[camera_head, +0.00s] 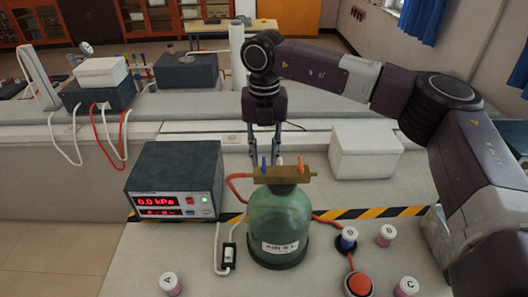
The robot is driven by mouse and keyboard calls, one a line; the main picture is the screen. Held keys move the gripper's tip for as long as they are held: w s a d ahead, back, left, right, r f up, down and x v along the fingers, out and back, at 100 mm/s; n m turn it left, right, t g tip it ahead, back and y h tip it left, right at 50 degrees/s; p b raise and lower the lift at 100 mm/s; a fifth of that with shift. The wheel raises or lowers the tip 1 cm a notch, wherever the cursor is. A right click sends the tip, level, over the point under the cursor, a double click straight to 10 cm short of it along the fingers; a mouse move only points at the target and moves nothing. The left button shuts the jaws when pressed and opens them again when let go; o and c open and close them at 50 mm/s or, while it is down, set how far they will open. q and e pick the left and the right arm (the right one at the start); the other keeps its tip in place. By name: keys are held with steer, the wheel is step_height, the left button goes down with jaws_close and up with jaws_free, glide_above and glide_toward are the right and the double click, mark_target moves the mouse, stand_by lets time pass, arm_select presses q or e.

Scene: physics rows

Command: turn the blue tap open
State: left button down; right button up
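The blue tap (264,164) is a small upright handle on the left part of a brass block (285,176). An orange tap (300,164) stands upright on the block's right part. The block sits on top of a green glass jar (279,222). My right gripper (265,158) points down at the block, its two fingers apart on either side of the blue tap in this view. Nothing shows between them but the tap; I cannot tell whether they touch it. My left gripper is not in view.
A dark meter box (175,180) reading 0.0 kPa stands left of the jar. A white box (364,152) is behind right. Red hoses run beside the block.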

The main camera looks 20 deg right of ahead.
steer(key=shift+a+f, duration=0.1)
steer(key=shift+f, duration=0.4)
steer(key=shift+c, duration=0.4)
jaws_close()
